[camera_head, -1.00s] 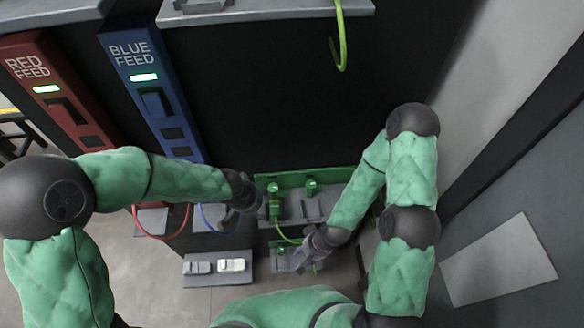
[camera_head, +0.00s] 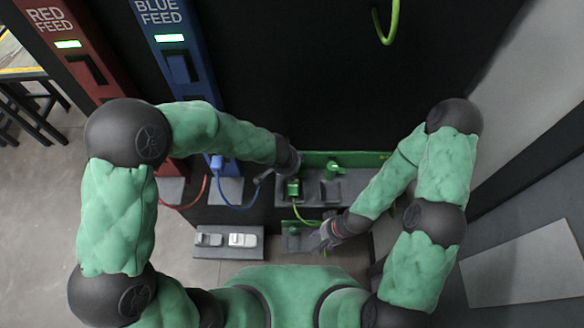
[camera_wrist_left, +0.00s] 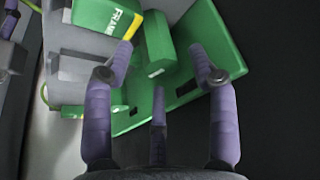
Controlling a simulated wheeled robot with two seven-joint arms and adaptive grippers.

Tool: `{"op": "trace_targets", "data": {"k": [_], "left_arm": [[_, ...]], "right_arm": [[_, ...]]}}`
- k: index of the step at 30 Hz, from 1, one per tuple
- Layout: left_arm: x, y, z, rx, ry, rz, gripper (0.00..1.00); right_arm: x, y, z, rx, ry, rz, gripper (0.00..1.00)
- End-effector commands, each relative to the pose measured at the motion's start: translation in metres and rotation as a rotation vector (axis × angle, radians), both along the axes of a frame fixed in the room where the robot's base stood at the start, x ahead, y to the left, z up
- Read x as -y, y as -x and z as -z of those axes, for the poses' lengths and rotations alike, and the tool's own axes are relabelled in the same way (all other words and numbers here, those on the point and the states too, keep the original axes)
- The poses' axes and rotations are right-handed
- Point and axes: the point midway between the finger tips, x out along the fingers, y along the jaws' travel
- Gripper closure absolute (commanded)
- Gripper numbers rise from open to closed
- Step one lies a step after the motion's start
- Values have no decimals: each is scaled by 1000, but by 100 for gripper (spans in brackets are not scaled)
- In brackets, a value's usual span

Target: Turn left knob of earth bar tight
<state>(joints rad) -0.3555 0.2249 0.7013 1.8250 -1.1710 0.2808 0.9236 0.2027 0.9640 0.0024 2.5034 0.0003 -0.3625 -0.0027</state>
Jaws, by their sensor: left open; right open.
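The green earth bar (camera_head: 365,158) runs along the back of a grey shelf in the head view. Its right knob (camera_head: 334,168) is visible; the left knob is hidden there by my left gripper (camera_head: 283,171). In the left wrist view the bar (camera_wrist_left: 222,40) lies tilted, and a green knob-like block (camera_wrist_left: 159,42) sits between and beyond the fingertips of my open left gripper (camera_wrist_left: 163,62). Contact cannot be told. A green block marked "FRAME" (camera_wrist_left: 103,17) is beside it. My right gripper (camera_head: 326,236) is open, lower down, near a green cable (camera_head: 304,214).
The blue feed panel (camera_head: 178,65) and red feed panel (camera_head: 80,60) stand at the left. A blue cable (camera_head: 232,204) and red cable (camera_head: 190,203) hang below them. A grey tray (camera_head: 228,255) with small devices is at lower left. A green cable loop (camera_head: 386,28) hangs above.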

Motion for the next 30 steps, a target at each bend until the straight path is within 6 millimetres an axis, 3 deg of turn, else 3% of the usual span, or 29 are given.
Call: {"op": "trace_targets", "data": {"k": [13, 18, 19, 30], "left_arm": [[2, -3, 9, 0, 0, 0, 42], [1, -3, 9, -1, 0, 0, 90], [1, -3, 9, 0, -1, 0, 95], [-1, -3, 8, -6, -2, 65, 95]], "right_arm": [[0, 0, 3, 0, 0, 0, 55], [0, 0, 3, 0, 0, 0, 55], [0, 0, 3, 0, 0, 0, 55], [0, 0, -8, 0, 0, 0, 55]]}}
